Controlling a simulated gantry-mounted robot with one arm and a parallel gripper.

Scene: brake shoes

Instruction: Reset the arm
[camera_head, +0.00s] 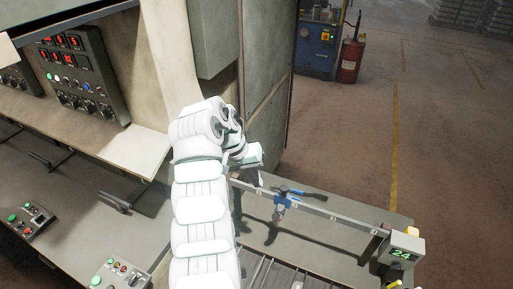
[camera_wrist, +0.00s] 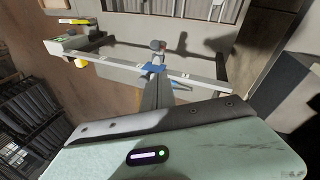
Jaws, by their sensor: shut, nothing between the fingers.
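My white arm rises over the bench and bends down at its wrist. My gripper (camera_head: 259,178) hangs near the left end of the metal rail (camera_head: 325,212), partly hidden by the wrist. In the wrist view, its grey fingers (camera_wrist: 156,90) are together with nothing between them. They point towards the rail, which also shows there (camera_wrist: 105,62). A blue clamp-like part (camera_head: 283,196) sits on the rail, to the right of my gripper in the head view. I cannot tell how far the fingertips are from the rail.
A box with a green "24" display (camera_head: 402,252) stands at the rail's right end. A control panel (camera_head: 80,75) and a tall cabinet (camera_head: 262,90) stand at the left and behind. A red drum (camera_head: 350,60) is farther back. Open floor lies right.

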